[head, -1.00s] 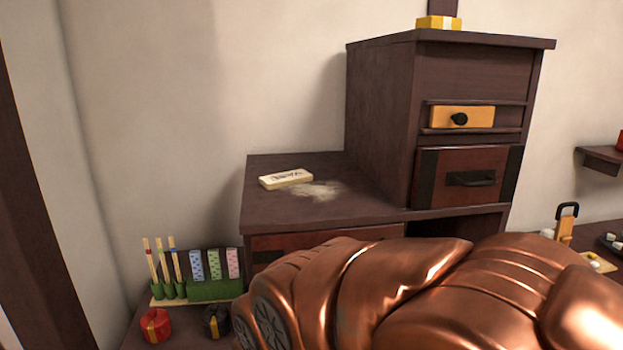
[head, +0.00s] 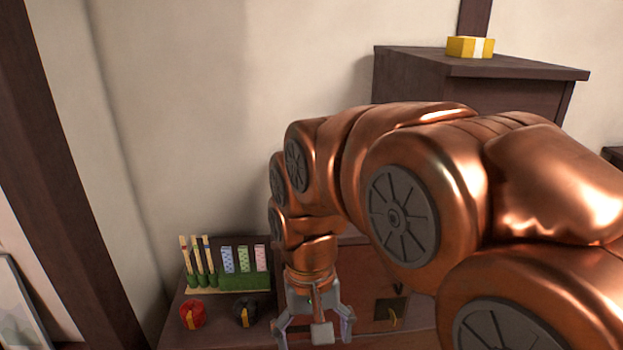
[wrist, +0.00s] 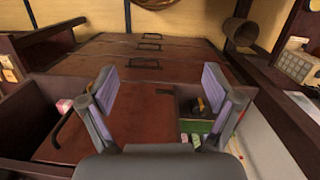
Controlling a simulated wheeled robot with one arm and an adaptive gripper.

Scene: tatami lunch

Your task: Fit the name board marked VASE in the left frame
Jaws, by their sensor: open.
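My gripper (head: 313,330) is open and points down in the head view, in front of the dark wooden cabinet. In the wrist view its two fingers (wrist: 160,95) are spread wide with nothing between them, over a red-brown surface (wrist: 120,55). I cannot make out the board marked VASE or the left frame in either current view. My arm hides the cabinet's lower top, where a cream board with dark marks lay in the earlier head frame. I could not read those marks for certain.
A green rack (head: 230,281) with upright sticks and patterned blocks stands left of my gripper. A red round bundle (head: 193,313) and a black one (head: 244,310) lie before it. A yellow box (head: 470,47) sits on the tall cabinet (head: 520,68). Dark handles (wrist: 145,63) line the surface.

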